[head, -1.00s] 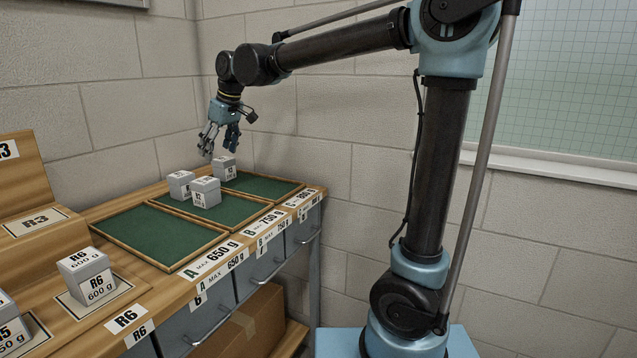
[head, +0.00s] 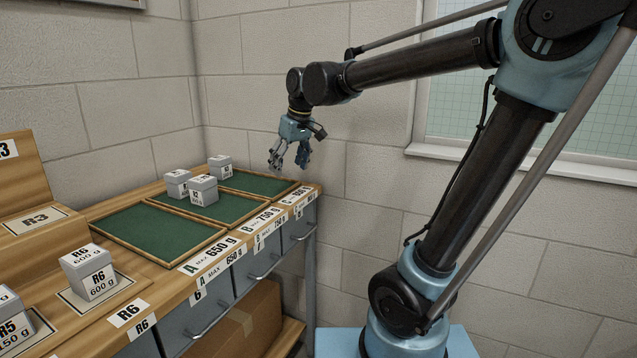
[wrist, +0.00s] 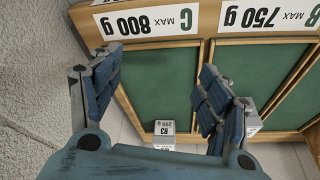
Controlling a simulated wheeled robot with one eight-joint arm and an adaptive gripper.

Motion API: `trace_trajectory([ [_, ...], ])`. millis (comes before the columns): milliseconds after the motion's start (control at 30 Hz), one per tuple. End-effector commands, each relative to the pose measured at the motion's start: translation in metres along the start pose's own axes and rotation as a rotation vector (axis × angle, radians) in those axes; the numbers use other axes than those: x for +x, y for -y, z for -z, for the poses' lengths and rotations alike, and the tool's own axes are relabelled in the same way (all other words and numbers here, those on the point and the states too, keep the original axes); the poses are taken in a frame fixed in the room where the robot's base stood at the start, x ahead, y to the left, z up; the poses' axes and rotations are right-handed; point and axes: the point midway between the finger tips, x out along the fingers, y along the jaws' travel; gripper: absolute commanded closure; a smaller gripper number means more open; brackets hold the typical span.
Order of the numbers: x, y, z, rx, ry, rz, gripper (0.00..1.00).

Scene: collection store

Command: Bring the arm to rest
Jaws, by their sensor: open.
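My gripper (head: 289,165) is open and empty in the head view, hanging above the far right end of the workbench near tray C. In the wrist view its spread fingers (wrist: 158,72) show over green tray C (wrist: 160,75), with nothing between them. My arm reaches left from its column, its lower link leaning right. A small grey box (head: 220,167) stands in tray C (head: 262,182), left of the fingers and apart from them; it also shows in the wrist view (wrist: 165,129). Two grey boxes, one at the back (head: 177,183) and one in front (head: 203,190), are at tray B.
Tray A (head: 160,237) is empty. A grey R6 box (head: 90,272) sits on its pad near the stepped wooden R3 stand (head: 35,220). Block walls stand behind and right of the bench. A cardboard box (head: 235,322) is below. Floor space lies right of the bench.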

Motion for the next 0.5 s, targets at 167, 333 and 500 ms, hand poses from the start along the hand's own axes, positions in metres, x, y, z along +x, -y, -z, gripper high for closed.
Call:
trace_trajectory([
  [167, 0.006, -0.043, -0.079, 0.141, 0.024, -0.046, 0.3],
  [333, 0.017, -0.068, -0.152, 0.27, 0.047, -0.085, 0.3],
  [500, 0.033, -0.081, -0.225, 0.4, 0.071, -0.122, 0.3],
])
